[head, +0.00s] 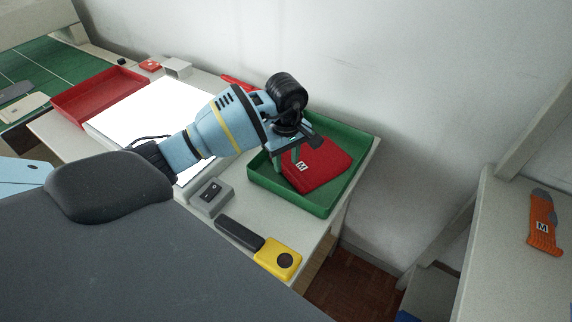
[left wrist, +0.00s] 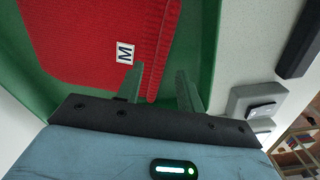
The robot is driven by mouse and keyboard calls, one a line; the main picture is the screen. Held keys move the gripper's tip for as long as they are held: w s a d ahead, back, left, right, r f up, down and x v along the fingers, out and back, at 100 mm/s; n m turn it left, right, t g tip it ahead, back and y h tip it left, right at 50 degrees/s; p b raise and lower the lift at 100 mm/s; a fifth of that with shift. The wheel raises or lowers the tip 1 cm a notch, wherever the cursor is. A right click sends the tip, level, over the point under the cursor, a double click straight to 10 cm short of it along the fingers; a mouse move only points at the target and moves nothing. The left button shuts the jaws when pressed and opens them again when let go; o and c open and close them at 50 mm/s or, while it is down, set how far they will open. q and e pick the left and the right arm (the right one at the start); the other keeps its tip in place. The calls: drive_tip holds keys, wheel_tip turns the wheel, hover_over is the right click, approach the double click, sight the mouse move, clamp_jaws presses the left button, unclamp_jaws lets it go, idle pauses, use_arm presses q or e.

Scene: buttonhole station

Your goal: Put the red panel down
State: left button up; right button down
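The red panel (head: 322,163), a ribbed knit piece with a white "M" label, lies in the green tray (head: 320,208). My left gripper (head: 288,160) is over the panel's near left edge. In the left wrist view the red panel (left wrist: 85,40) fills the upper left, and its edge runs between the two green fingers of the gripper (left wrist: 158,82). The fingers are apart, with a gap beside the panel edge, so they do not grip it. The green tray (left wrist: 207,40) shows around the panel. My right gripper is not in view.
A grey switch box (head: 211,197) and a yellow tool with a dark handle (head: 277,258) sit near the green tray. A bright white light panel (head: 140,112) and a red tray (head: 98,95) are to the left. An orange piece (head: 543,222) lies on another table at right.

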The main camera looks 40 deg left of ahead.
use_arm(q)
wheel_tip(320, 180, up, 10)
drive_tip(key=shift+f, duration=0.25)
drive_tip(key=shift+s+f, duration=0.1)
